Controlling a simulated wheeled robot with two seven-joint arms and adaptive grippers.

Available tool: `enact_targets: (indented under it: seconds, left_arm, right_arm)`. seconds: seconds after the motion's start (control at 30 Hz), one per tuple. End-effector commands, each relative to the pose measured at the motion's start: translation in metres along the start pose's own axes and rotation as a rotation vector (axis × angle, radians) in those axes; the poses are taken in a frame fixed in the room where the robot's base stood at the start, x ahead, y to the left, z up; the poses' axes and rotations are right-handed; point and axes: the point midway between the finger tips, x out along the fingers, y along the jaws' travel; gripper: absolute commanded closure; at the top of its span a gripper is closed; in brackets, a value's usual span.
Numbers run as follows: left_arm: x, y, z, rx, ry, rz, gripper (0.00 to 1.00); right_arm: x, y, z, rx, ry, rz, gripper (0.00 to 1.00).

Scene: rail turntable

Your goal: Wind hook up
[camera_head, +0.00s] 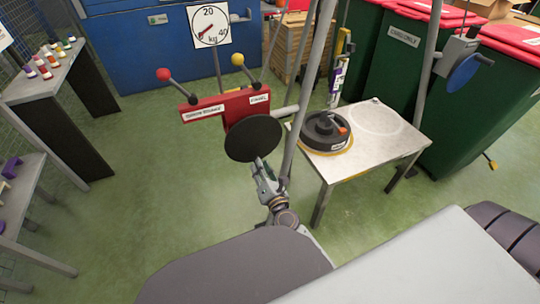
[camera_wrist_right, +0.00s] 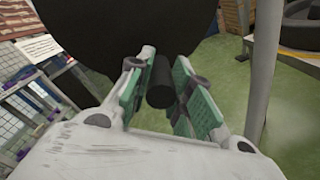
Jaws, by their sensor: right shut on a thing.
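My right gripper (camera_head: 265,178) reaches up to the underside of a round black disc (camera_head: 253,138) on the front of a red lever box (camera_head: 232,108). In the right wrist view its green-padded fingers (camera_wrist_right: 163,92) are shut on a short black cylindrical handle (camera_wrist_right: 161,82), with the black disc (camera_wrist_right: 130,35) behind. A slim hanging piece with a label and yellow parts (camera_head: 340,65) hangs above a round black weight (camera_head: 325,130) on the small table (camera_head: 350,165). The hook's own shape is too small to make out. My left gripper is not in view.
A grey post (camera_head: 308,85) stands between the disc and the table. A winch with a blue wheel (camera_head: 464,72) sits on another post at the right. A kilogram dial (camera_head: 209,26) stands behind the red box. Green floor is open at the left.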

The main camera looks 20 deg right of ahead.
Motion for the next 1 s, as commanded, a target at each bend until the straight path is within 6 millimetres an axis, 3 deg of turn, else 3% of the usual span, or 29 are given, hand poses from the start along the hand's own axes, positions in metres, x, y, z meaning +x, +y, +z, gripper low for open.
enact_targets:
  seconds: [0.03,0.8,0.83,1.0]
  left_arm:
    - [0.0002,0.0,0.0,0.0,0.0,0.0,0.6]
    - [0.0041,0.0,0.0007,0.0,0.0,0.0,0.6]
    - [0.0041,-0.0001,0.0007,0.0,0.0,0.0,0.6]
    - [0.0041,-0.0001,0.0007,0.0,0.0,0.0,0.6]
  right_arm:
    - [-0.0006,0.0183,-0.0059,0.022,0.01,0.025,1.0]
    - [-0.0006,0.0098,-0.0037,0.015,0.013,0.027,1.0]
    - [-0.0006,0.0097,-0.0038,0.015,0.013,0.027,0.76]
    - [-0.0007,0.009,-0.0043,0.014,0.014,0.026,0.55]
